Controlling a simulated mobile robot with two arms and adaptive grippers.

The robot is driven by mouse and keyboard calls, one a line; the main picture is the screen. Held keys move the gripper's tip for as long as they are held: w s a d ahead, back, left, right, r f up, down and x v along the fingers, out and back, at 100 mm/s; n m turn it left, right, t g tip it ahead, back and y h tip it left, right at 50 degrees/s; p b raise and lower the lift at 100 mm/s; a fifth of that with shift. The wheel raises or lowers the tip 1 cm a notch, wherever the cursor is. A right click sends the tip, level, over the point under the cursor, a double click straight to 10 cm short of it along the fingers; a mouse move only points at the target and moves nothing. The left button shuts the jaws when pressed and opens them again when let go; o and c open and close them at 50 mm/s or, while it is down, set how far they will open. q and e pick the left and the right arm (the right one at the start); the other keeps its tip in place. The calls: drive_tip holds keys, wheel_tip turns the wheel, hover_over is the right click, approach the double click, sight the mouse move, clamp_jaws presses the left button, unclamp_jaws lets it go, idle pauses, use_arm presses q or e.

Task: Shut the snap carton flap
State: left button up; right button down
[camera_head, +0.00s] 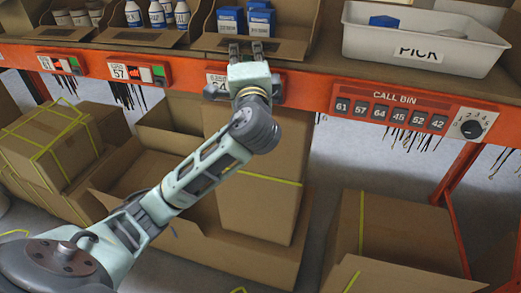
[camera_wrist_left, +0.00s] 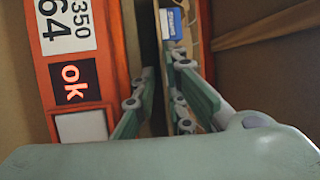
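An open brown carton (camera_head: 310,20) holding several blue-and-white boxes (camera_head: 262,20) stands on the shelf above the orange rail. Its low front flap (camera_head: 288,46) slants out toward the rail. My left gripper (camera_head: 246,47) is in front of this carton, its two fingers apart and nothing visibly held between them. In the left wrist view the fingers (camera_wrist_left: 167,95) stand open beside the rail, with a blue box (camera_wrist_left: 172,22) and a cardboard edge beyond them. Whether a finger touches the flap is unclear. My right gripper is out of view.
The orange rail (camera_head: 320,92) carries labels and a CALL BIN panel (camera_head: 390,112). A white PICK tote (camera_head: 366,46) stands right of the carton. Cartons with bottles (camera_head: 158,36) stand left. Large cartons (camera_head: 260,190) crowd the floor below.

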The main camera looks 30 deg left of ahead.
use_arm(q)
drive_tip(key=a+b+v, duration=0.1)
drive_tip(key=b+v, duration=0.1)
drive_tip(key=v, duration=0.6)
drive_tip(key=s+d+f+g+h, duration=0.1)
drive_tip(key=f+h, duration=0.1)
drive_tip(key=f, duration=0.7)
drive_tip(key=s+d+f+n+g+h, duration=0.1)
drive_tip(key=d+f+g+h, duration=0.1)
drive_tip(key=f, duration=0.7)
drive_tip(key=shift+d+h, duration=0.2)
drive_tip(key=shift+h, duration=0.3)
drive_tip(key=shift+s+f, duration=0.1)
drive_tip(key=shift+s, duration=0.05)
